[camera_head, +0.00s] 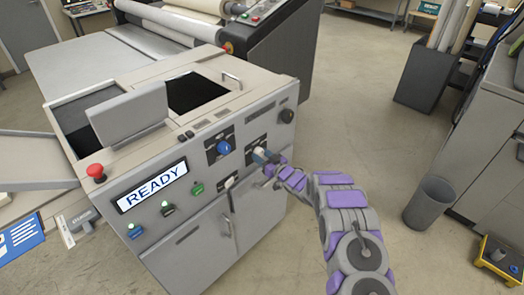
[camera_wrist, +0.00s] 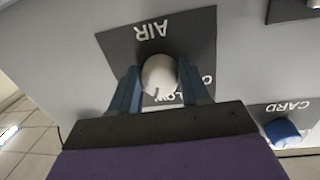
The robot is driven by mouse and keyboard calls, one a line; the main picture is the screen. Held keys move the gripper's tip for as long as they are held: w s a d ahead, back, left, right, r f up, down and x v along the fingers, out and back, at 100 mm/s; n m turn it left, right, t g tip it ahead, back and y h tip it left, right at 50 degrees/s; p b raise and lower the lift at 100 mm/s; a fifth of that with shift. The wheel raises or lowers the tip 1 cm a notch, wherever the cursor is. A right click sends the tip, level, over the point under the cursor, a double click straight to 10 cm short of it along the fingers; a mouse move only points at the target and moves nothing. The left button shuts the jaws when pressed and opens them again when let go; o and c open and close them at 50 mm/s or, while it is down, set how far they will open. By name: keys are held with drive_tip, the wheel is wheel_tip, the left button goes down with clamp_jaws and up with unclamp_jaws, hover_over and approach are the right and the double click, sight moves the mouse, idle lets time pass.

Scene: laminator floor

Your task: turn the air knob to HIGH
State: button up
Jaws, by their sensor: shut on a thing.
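The air knob (camera_wrist: 160,76) is a round white knob on a dark plate marked AIR (camera_wrist: 152,31), which appears upside down in the wrist view. Part of a LOW label shows beside the knob; the rest of the lettering is hidden by my gripper. My gripper (camera_wrist: 158,88) has its two blue fingers on either side of the knob, shut on it. In the head view my gripper (camera_head: 262,156) reaches the front panel of the beige machine (camera_head: 190,220), and the knob is mostly hidden there.
A blue knob (camera_head: 223,147) sits left of my gripper; a blue CARD knob (camera_wrist: 282,131) shows in the wrist view. A black knob (camera_head: 287,115) is to the upper right. A READY display (camera_head: 152,186) and red button (camera_head: 96,171) are left. A grey bin (camera_head: 430,203) stands right.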

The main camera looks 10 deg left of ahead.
drive_tip(key=m+p, duration=0.2)
drive_tip(key=shift+r+m, duration=0.15)
drive_tip(key=shift+m, duration=0.25)
drive_tip(key=shift+r+m+g+p, duration=0.1)
drive_tip(key=shift+m+g+p, duration=0.3)
drive_tip(key=shift+m, duration=0.6)
drive_tip(key=shift+m+p, duration=0.35)
drive_tip(key=shift+m, duration=0.65)
drive_tip(key=o, duration=1)
drive_tip(key=shift+o, duration=0.2)
drive_tip(key=p+v, duration=0.1)
drive_tip(key=v, duration=1.6)
drive_tip(key=shift+d, duration=0.25)
